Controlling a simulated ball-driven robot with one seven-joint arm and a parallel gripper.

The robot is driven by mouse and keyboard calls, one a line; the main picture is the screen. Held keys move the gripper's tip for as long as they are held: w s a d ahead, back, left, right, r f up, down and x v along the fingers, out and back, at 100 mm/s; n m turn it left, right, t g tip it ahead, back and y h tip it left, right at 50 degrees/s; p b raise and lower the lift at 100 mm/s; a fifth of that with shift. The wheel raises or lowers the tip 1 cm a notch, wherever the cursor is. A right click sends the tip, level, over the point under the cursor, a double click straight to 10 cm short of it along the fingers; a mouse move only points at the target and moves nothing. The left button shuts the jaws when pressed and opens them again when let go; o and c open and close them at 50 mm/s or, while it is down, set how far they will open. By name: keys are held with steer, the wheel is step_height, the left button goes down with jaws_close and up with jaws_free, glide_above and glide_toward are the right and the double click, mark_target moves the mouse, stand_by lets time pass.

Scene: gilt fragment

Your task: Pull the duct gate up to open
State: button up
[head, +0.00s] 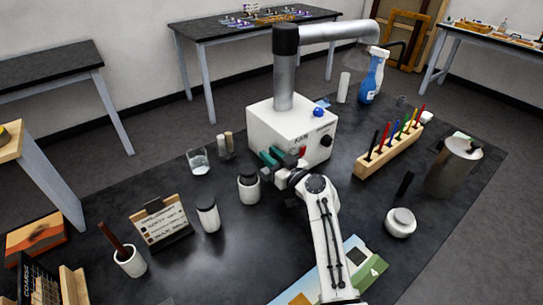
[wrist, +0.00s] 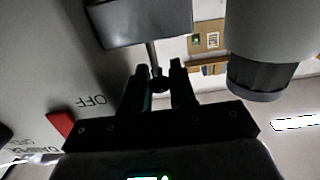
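A white box (head: 293,130) stands mid-table with a grey duct pipe (head: 284,80) rising from its top to a dark elbow. My gripper (head: 272,160) is at the box's near left side, with teal fingers. In the wrist view, my gripper (wrist: 158,78) has its two dark fingers apart on either side of a small dark knob (wrist: 158,84). The knob ends a thin rod coming from a dark block (wrist: 140,22). Small gaps seem to show beside the knob, so it does not look clamped. I cannot tell for sure that this is the duct gate's handle.
A red switch (wrist: 61,124) with upside-down "OFF" lettering is left of my fingers. A cylinder with a dark end (wrist: 262,78) is close on the right. Jars (head: 248,187), a glass (head: 198,162) and a rack of coloured sticks (head: 390,150) stand around the box.

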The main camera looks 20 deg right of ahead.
jaws_close()
steer(key=shift+r, duration=1.2)
steer(key=shift+o, duration=0.6)
jaws_free()
steer(key=b+v, duration=0.1)
steer(key=v, duration=0.9)
steer(key=shift+s+b, duration=0.3)
steer(key=shift+s, duration=0.1)
